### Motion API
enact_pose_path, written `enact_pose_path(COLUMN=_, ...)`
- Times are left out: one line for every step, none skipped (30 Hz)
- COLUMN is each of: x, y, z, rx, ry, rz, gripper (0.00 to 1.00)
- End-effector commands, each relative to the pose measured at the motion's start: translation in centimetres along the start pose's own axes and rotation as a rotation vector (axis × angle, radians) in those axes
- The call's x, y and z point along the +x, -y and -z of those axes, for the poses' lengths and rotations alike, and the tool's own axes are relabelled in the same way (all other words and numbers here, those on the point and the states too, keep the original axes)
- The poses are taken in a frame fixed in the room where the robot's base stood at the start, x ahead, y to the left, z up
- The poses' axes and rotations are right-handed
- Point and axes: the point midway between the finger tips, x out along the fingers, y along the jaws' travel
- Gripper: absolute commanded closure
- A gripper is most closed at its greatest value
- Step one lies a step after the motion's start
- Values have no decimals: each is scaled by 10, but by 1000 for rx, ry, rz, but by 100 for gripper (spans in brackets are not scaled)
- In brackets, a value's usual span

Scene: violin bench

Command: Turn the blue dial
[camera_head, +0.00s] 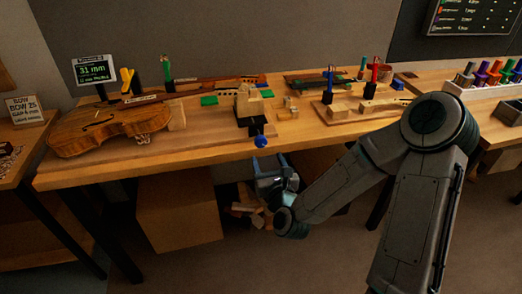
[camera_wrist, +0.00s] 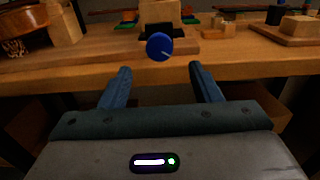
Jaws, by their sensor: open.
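The blue dial (camera_head: 261,141) is a small round knob at the front edge of the bench, on a black mount (camera_head: 257,125) below a wooden block. In the wrist view the blue dial (camera_wrist: 159,46) faces me, with a pale mark toward its lower right. My gripper (camera_head: 272,163) is just in front of and below the bench edge, under the dial. In the wrist view my gripper (camera_wrist: 160,68) has its two fingers spread, with the dial beyond and above the gap between the tips. The fingers are apart from the dial and hold nothing.
A violin (camera_head: 110,128) lies on the left of the wooden bench (camera_head: 200,150). A small screen (camera_head: 94,70) stands behind it. Red and blue tools stand in holders at the right. A wooden box (camera_head: 180,210) sits beneath the bench. The space before the dial is clear.

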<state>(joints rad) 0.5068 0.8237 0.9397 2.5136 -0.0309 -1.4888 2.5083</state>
Motion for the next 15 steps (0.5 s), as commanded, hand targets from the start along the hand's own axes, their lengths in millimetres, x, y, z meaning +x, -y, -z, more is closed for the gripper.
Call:
enact_pose_path(x=3, y=0, z=5, rx=-1, ry=4, rz=2, gripper=43)
enact_pose_path(x=5, y=0, z=5, rx=-1, ry=3, rz=1, gripper=43)
enact_pose_path(x=7, y=0, z=4, rx=-1, ry=4, rz=1, gripper=43)
enact_pose_path(x=9, y=-1, z=4, rx=0, ry=3, rz=0, gripper=43)
enact_pose_path(x=13, y=-1, z=2, rx=0, ry=3, rz=1, gripper=43)
enact_pose_path(x=23, y=-1, z=-2, rx=3, ry=1, rz=0, gripper=43)
enact_pose_path(x=29, y=-1, z=-2, rx=3, ry=1, rz=1, gripper=43)
enact_pose_path(x=35, y=-1, z=-2, rx=3, ry=1, rz=1, gripper=43)
enact_pose_path(x=43, y=-1, z=-2, rx=3, ry=0, rz=-1, gripper=43)
enact_pose_path(x=48, y=-1, z=-2, rx=3, ry=1, rz=0, gripper=43)
enact_pose_path(x=54, y=-1, z=-2, rx=3, ry=1, rz=0, gripper=43)
enact_pose_path(x=60, y=-1, z=-2, rx=2, ry=0, rz=-1, gripper=43)
enact_pose_path(x=65, y=-1, z=-2, rx=2, ry=1, rz=0, gripper=43)
enact_pose_path(x=69, y=-1, z=-2, rx=2, ry=0, rz=0, gripper=43)
enact_pose_path(x=74, y=-1, z=-1, rx=3, ry=0, rz=0, gripper=43)
